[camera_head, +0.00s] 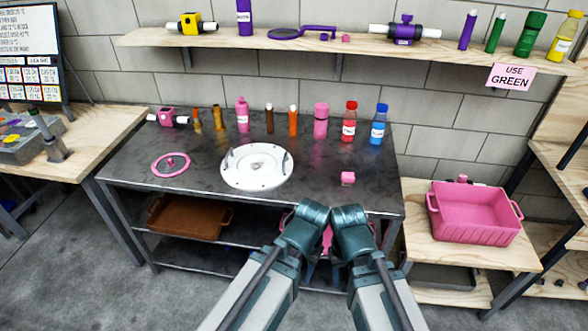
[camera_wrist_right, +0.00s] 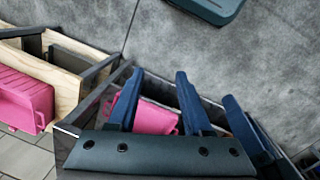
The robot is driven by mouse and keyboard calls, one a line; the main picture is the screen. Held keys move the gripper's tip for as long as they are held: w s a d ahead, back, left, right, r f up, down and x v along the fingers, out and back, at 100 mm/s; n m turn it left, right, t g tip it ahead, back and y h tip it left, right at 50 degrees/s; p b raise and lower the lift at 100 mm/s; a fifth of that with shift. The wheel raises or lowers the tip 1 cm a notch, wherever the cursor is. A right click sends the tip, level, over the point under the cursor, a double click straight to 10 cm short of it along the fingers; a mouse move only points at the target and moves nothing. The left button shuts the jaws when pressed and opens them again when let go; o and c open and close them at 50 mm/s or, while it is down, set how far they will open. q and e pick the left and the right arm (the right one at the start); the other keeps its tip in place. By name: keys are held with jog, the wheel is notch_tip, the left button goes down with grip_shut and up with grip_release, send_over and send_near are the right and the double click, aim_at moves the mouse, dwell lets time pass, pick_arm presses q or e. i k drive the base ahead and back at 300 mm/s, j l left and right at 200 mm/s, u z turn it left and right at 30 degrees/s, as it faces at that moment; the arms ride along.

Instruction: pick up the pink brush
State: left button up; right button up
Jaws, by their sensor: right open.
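I cannot single out a pink brush with certainty. Pink things on the dark table (camera_head: 225,185) include a tall pink cylinder (camera_head: 320,120), a pink bottle (camera_head: 243,115), a small pink block (camera_head: 347,178) and a flat pink ring (camera_head: 170,165). My right gripper (camera_head: 352,235) is in front of the table's front edge; its open fingers (camera_wrist_right: 158,75) show empty in the right wrist view. Behind them, a pink container (camera_wrist_right: 150,116) sits within the table frame, partly hidden. My left gripper (camera_head: 304,227) is beside the right one; its fingers are hidden.
A white round plate (camera_head: 257,182) lies mid-table, with several bottles and sticks along the back. A pink crate (camera_head: 474,231) stands on a wooden bench at right. A brown tray (camera_head: 190,218) is on the lower shelf. A wall shelf (camera_head: 270,41) holds more items.

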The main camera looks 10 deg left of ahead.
aim_at(347, 178)
jog(key=i+j, duration=0.3)
jog(key=i, duration=0.25)
jog(key=i+j, duration=0.3)
jog(key=i, duration=0.2)
jog(key=z, duration=0.05)
